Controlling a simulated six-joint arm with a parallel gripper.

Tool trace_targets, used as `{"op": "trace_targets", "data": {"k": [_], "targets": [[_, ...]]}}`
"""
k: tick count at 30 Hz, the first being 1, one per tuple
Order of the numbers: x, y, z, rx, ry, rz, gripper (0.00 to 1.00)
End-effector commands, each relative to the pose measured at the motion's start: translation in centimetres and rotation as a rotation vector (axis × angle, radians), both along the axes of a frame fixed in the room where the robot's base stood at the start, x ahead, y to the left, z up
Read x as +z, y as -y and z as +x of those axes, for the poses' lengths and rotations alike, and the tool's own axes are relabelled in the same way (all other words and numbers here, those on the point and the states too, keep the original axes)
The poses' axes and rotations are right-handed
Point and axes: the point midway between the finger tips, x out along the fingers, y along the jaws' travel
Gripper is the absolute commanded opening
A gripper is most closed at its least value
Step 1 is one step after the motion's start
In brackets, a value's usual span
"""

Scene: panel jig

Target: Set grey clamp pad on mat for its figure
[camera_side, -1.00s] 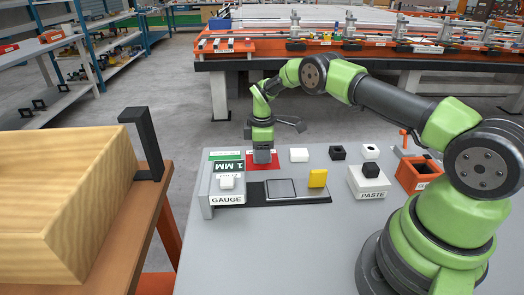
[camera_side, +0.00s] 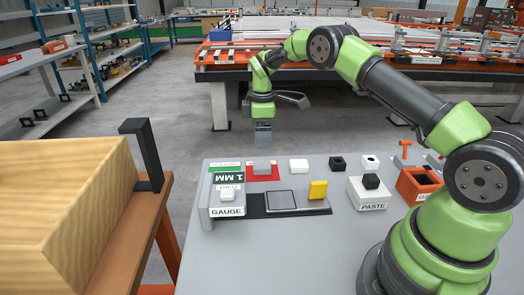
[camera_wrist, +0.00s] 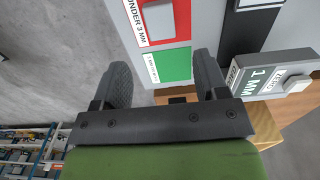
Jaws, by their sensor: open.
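The grey clamp pad (camera_side: 262,168) lies on the red mat (camera_side: 249,174) near the table's far edge. In the wrist view the pad (camera_wrist: 158,18) lies on the red mat (camera_wrist: 181,22), whose label reads "UNDER 3 MM". A green mat (camera_wrist: 172,66) is beside it, its small label unclear; in the side view it is a thin strip (camera_side: 225,163). My gripper (camera_side: 263,138) hangs above and apart from the pad. Its fingers (camera_wrist: 162,78) are spread and empty.
A white block (camera_side: 228,195) rests on the gauge. A black tray (camera_side: 283,208) holds a grey plate and yellow block (camera_side: 318,189). White and black blocks, a paste box (camera_side: 368,190) and an orange bin (camera_side: 418,185) stand right. Bare table lies in front.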

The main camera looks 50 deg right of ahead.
Motion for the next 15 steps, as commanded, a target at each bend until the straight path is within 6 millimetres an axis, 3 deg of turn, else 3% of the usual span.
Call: {"op": "trace_targets", "data": {"k": [4,11,15], "targets": [[2.0,0.0,0.0,0.000,0.001,-0.001,0.67],[3.2,-0.1,0.0,-0.005,0.004,0.000,0.67],[6.3,-1.1,-0.4,-0.067,0.047,0.003,0.67]]}}
